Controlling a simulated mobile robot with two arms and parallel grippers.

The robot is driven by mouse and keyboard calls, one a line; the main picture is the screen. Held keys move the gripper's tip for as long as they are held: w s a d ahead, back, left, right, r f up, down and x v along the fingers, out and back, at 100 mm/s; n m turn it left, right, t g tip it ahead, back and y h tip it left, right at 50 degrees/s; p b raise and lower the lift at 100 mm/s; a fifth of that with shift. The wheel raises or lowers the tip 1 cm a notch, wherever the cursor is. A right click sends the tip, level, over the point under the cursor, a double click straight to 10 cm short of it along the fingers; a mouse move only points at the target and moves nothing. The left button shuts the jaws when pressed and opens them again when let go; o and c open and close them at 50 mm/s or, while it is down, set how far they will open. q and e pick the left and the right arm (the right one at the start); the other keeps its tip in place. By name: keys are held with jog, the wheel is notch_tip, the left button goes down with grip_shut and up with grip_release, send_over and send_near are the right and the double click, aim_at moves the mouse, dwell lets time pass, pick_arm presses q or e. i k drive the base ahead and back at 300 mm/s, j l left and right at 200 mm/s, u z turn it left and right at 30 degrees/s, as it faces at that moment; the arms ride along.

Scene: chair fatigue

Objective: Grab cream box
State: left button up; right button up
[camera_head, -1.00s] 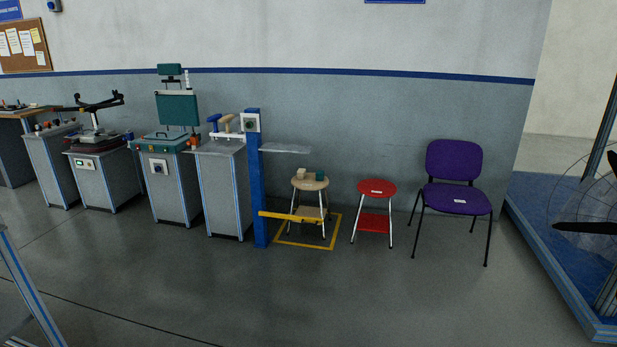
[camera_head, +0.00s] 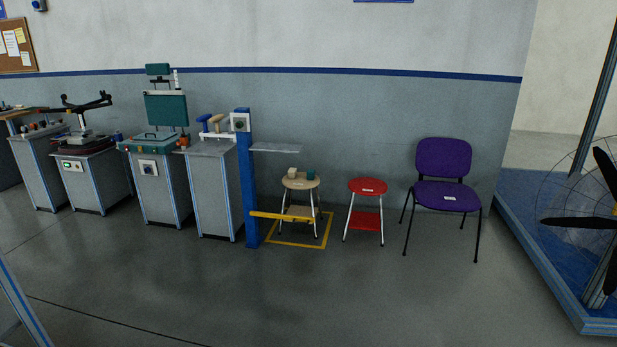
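A small cream box (camera_head: 293,173) sits on the round wooden seat of a stool (camera_head: 300,184) by the wall, across the room. A small teal box (camera_head: 311,174) sits to its right on the same seat. The stool stands inside a yellow floor outline, behind a blue post with a yellow bar. Neither of my grippers is in view.
The blue post (camera_head: 247,180) and yellow bar (camera_head: 281,216) stand in front of the stool. A red stool (camera_head: 367,187) and purple chair (camera_head: 443,160) stand to the right. A caged fan (camera_head: 590,220) stands far right. The floor (camera_head: 300,300) in front is open.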

aim_at(292, 172)
jog(key=i+z, duration=0.25)
jog(key=i, duration=2.45)
